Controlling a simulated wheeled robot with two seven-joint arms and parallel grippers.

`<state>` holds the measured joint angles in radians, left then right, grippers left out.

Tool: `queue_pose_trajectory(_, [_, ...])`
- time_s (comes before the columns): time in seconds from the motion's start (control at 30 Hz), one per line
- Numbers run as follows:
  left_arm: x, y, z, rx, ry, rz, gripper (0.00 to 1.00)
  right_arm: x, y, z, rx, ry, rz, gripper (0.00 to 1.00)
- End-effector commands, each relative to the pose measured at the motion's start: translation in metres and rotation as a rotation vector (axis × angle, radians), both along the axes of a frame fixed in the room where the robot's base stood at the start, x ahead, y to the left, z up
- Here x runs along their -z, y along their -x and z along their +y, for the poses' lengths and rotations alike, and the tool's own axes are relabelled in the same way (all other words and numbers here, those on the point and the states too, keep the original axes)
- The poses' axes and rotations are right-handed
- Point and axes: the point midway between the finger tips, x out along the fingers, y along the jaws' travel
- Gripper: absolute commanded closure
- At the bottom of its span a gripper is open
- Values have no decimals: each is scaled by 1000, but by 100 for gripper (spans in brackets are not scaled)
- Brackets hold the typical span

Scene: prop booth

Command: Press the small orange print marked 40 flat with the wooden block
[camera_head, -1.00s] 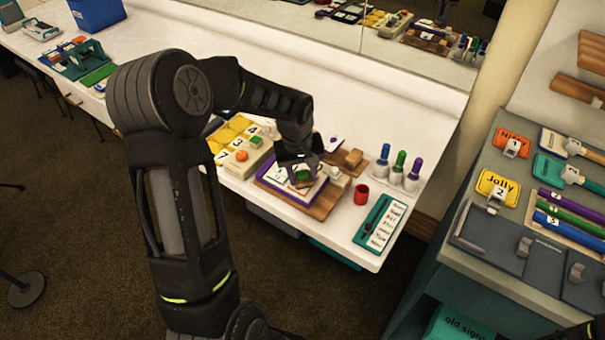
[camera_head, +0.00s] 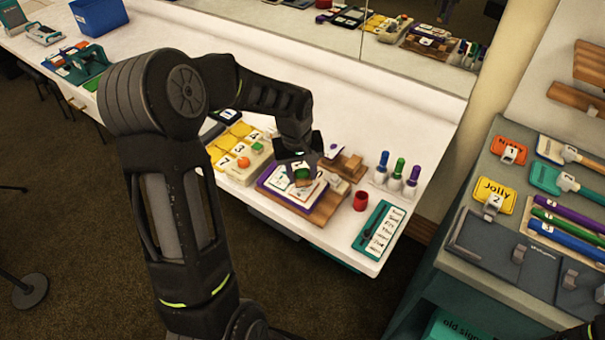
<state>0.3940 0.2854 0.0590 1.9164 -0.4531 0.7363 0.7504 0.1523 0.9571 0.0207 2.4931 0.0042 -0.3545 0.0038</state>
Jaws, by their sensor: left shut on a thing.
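My left gripper (camera_head: 301,164) is over the purple-edged board with white sheets (camera_head: 275,184), on a wooden base (camera_head: 326,207) at the front of the white counter. It is shut on a small block with a green top and a brown side (camera_head: 302,175); the fingers partly hide it. I cannot tell whether the block touches the sheet below. Another wooden block (camera_head: 353,161) sits just right of the board. I cannot make out an orange print marked 40; the sheet under the gripper is partly covered.
A tray with yellow numbered pieces (camera_head: 228,134) and a beige box with orange and green knobs (camera_head: 256,164) stand left of the board. A red cup (camera_head: 361,199), several capped bottles (camera_head: 397,174) and a teal list board (camera_head: 380,229) stand right, near the counter's edge.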

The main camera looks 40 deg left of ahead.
Motion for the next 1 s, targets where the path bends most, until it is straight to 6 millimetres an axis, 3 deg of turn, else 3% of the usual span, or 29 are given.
queue_pose_trajectory(0.2, [-18,2,0,-1,-1,-3,93,-12,0,0,0,0,0,10])
queue_pose_trajectory(1.0, [-19,4,0,32,-1,-2,93,-8,3,-1,3,6,11,10])
